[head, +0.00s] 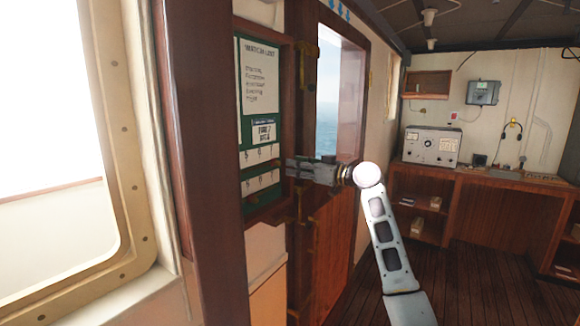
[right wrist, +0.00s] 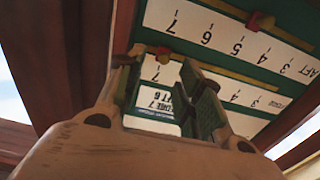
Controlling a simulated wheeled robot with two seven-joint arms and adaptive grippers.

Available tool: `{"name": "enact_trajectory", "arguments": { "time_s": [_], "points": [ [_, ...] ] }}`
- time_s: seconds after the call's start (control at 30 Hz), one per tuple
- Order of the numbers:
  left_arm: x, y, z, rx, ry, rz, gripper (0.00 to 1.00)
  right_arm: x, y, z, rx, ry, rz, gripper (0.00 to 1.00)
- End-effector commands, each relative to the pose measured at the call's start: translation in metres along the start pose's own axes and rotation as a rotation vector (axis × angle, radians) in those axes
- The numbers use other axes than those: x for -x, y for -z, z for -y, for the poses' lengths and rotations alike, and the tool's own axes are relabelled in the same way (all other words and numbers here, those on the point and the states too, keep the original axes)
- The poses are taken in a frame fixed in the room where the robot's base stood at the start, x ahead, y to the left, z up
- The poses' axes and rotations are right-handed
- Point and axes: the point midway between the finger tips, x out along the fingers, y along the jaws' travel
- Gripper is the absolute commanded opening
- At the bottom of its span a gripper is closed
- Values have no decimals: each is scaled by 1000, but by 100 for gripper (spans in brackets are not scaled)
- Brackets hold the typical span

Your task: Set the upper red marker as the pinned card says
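The pinned card (head: 263,131) is on the green board (head: 247,110); it seems to read fore 7, aft 6. It shows upside down in the right wrist view (right wrist: 155,112). There, the upper red marker (right wrist: 162,50) sits on the rail of the fore strip (right wrist: 232,93), close by the 7. The other red marker (right wrist: 261,21) is on the aft strip's rail, around the 5. My right gripper (head: 291,166) is at the right edge of the board; in the wrist view its fingers (right wrist: 161,62) stand apart on either side of the upper marker, with gaps. My left gripper is not in view.
A wooden frame (head: 207,150) borders the board on the left. A wooden door with a window (head: 335,225) is close behind my right gripper. A bench with a radio set (head: 432,146) stands at the back right. The floor (head: 480,255) is clear.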

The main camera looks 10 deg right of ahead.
Motion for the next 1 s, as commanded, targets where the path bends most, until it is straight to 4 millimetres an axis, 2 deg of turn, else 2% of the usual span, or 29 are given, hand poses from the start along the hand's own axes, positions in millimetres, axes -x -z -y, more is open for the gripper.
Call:
{"name": "enact_trajectory", "arguments": {
  "time_s": [0.3,0.5,1.0],
  "points": [
    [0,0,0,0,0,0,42,40,0,0,2,-2,0,36],
    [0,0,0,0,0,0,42,57,0,-1,1,-1,0,36],
    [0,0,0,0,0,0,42,62,1,0,-1,0,-1,36]
  ]
}}
